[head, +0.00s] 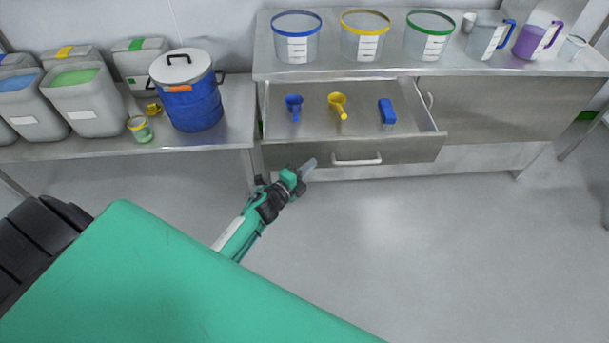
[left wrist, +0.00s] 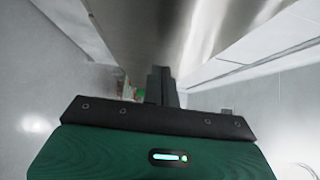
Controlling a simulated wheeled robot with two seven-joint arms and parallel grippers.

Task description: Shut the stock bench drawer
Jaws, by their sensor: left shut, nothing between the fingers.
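The stock bench drawer (head: 400,152) stands pulled out under the steel bench (head: 262,50) in the head view. Its front panel faces me and has a pale bar handle (head: 357,160). Inside lie a blue scoop (head: 293,104), a yellow scoop (head: 338,104) and a blue block-like item (head: 387,111). My left gripper (head: 309,168) is shut and empty, near the lower left part of the drawer front, left of the handle. I cannot tell whether it touches the front. In the left wrist view its shut fingers (left wrist: 162,85) show below a blurred steel surface. My right gripper is not in view.
Several clear tubs, such as the blue-rimmed one (head: 297,40), and jugs stand on the bench top. A closed panel (head: 490,108) is right of the drawer. A lower left table (head: 215,128) holds a blue drum (head: 192,105) and canisters. The floor (head: 420,250) in front is clear.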

